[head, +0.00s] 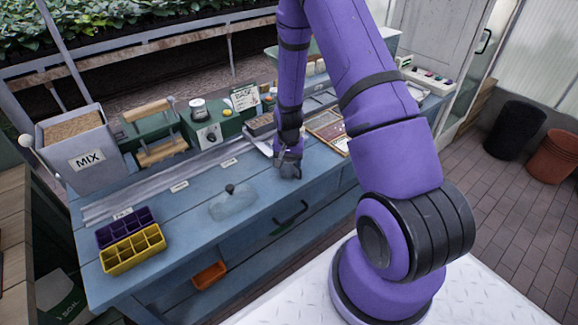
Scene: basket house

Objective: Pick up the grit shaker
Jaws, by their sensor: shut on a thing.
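My gripper (288,167) points down at the blue bench (180,205), low over its front half, right of the middle. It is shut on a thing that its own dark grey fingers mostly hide. I cannot make out that thing's shape, or whether it touches the bench top. I cannot pick out a grit shaker for certain anywhere else on the bench.
Left of my gripper lies a clear dome with a dark knob (230,202). Purple (125,227) and yellow (133,248) cell trays sit at the left front. A MIX bin (78,145) and a green machine (210,127) stand behind. A framed tray (328,130) lies right.

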